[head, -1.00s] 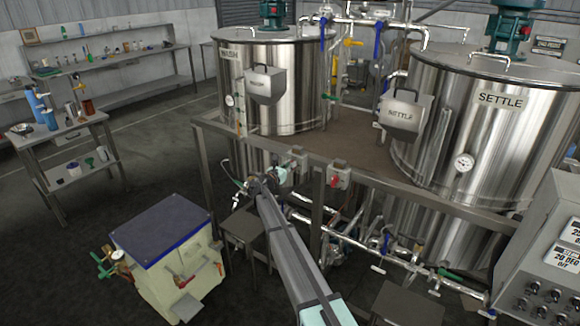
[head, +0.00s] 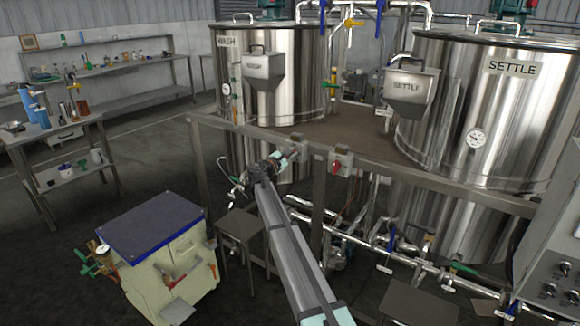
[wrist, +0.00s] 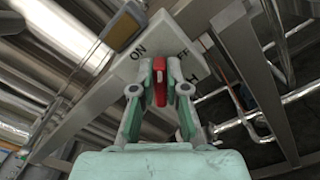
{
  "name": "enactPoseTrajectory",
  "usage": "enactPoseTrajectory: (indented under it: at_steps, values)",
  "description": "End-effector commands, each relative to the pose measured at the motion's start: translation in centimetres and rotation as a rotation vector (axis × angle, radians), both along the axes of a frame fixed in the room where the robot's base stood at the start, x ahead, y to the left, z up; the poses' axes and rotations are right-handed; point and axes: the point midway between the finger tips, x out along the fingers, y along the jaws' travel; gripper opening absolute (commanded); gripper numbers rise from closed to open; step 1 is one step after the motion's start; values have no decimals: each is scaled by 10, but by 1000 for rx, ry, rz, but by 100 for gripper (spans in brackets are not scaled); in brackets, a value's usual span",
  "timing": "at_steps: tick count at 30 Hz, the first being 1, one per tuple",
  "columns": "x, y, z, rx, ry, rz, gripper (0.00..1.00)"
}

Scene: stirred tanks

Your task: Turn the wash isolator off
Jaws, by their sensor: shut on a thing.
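The wash isolator is a pale grey box on the frame rail below the WASH tank; it shows small in the head view (head: 293,150) and close up in the wrist view (wrist: 130,62). Its face carries the word ON and partly hidden lettering to the right. Its red handle (wrist: 160,84) stands between the fingertips of my gripper (wrist: 160,92), roughly upright in the wrist picture. My gripper is shut on this handle, and the fingers cover part of it. In the head view my gripper (head: 281,164) reaches the box, but its fingertips are too small to make out.
A second isolator (head: 341,163) with a red handle sits right of it on the same rail. The WASH tank (head: 285,85) and SETTLE tank (head: 480,150) stand behind. A small table (head: 240,222) and blue-topped cabinet (head: 150,222) stand low at left. Pipes run below the rail.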

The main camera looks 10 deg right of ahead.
Motion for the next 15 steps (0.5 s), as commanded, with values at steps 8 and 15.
enactPoseTrajectory:
  at_steps: [8,15]
  values:
    - [-1,-3,-11,194,-181,-1,0]
    - [-2,-4,-12,361,-333,0,0]
